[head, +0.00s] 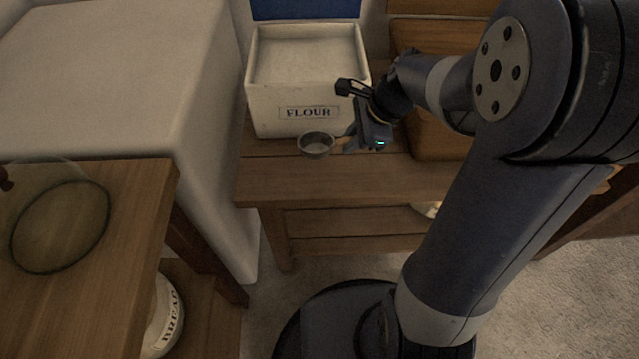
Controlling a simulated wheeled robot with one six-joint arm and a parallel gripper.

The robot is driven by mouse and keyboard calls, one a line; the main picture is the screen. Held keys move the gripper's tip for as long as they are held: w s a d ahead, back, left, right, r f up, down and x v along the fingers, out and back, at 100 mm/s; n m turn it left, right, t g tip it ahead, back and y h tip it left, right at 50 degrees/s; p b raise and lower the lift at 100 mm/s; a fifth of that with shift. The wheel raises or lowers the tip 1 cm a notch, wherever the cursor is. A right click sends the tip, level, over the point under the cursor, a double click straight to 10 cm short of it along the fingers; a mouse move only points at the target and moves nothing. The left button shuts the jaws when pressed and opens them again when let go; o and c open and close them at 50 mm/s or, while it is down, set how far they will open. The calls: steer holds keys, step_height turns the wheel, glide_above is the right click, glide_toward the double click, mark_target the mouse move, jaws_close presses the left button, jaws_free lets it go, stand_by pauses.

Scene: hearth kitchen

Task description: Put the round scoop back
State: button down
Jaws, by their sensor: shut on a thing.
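The round scoop (316,145) is a small grey metal cup with a short handle pointing right. My gripper (349,140) is shut on its handle, just in front of the white flour bin's lower right corner. The scoop's bowl faces up and looks about level. I cannot tell whether it touches the wooden bench (300,175) or hangs just above it. The flour bin (268,106) is a square white box marked FLOUR, standing on the bench with its top side facing me. Part of the handle is hidden by my gripper.
A wooden box (425,145) stands right of the bin, partly behind my arm. A large white block (90,80) is at left. A wooden table (125,215) with a glass vessel (60,225) is nearer.

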step_height(320, 180, down, 10)
steer(key=b, duration=0.3)
steer(key=shift+b, duration=0.4)
steer(key=shift+f, duration=0.1)
steer(key=c, duration=1.4)
jaws_free()
steer(key=shift+o, duration=0.2)
steer(key=p+v, duration=0.4)
steer(key=v, duration=0.8)
steer(key=shift+s, duration=0.1)
